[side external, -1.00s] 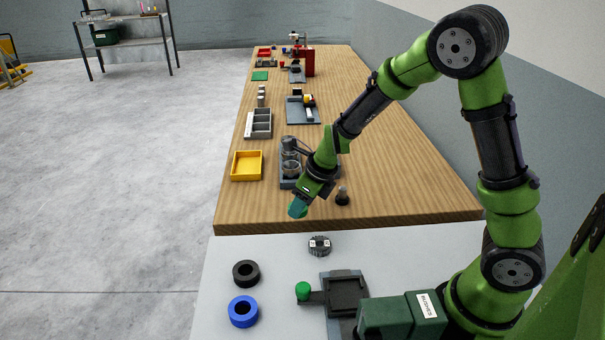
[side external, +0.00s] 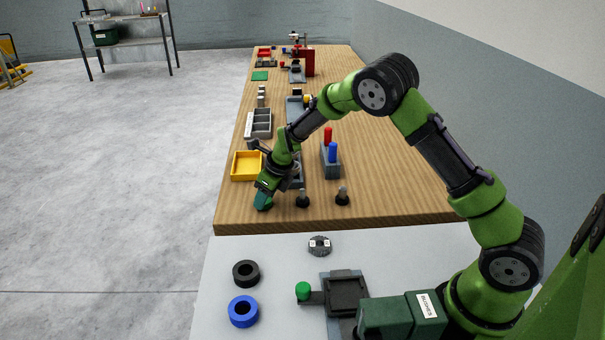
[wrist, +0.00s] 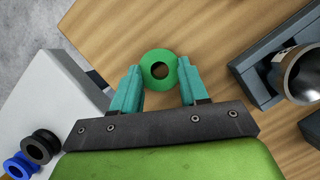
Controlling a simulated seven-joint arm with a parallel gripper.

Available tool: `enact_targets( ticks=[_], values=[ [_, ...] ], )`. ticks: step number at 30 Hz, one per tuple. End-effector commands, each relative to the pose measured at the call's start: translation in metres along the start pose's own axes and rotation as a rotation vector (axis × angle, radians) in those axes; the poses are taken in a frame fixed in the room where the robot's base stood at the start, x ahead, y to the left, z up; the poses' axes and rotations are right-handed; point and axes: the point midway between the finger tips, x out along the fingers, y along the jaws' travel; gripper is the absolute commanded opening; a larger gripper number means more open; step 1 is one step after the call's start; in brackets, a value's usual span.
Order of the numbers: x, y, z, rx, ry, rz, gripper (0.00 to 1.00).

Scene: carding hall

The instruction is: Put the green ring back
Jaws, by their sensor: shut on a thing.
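The green ring (wrist: 159,70) is between the fingertips of my gripper (wrist: 157,80) in the wrist view, its hole facing the camera. My gripper (side external: 263,202) is shut on it near the front left of the wooden bench (side external: 400,190). In the side view the ring is mostly hidden by the fingers, and I cannot tell how high it is above the wood.
A black ring (side external: 246,273) and a blue ring (side external: 243,312) lie on the white table. A yellow tray (side external: 247,166) is behind my gripper. A grey block with red and blue pegs (side external: 331,162) stands to the right. A metal cup (wrist: 307,75) is at the wrist view's right.

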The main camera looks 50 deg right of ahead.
Motion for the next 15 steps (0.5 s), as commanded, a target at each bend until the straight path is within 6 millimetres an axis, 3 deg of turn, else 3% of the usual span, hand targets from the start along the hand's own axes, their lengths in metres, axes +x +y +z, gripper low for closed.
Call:
enact_targets(
  ticks=[10,11,15],
  values=[
    [0.0030,0.0000,-0.0009,-0.002,-0.002,-0.001,0.09],
    [0.0036,0.0001,-0.0013,-0.002,-0.001,-0.001,0.45],
    [0.0031,0.0001,-0.0011,-0.002,-0.002,-0.001,0.67]
  ],
)
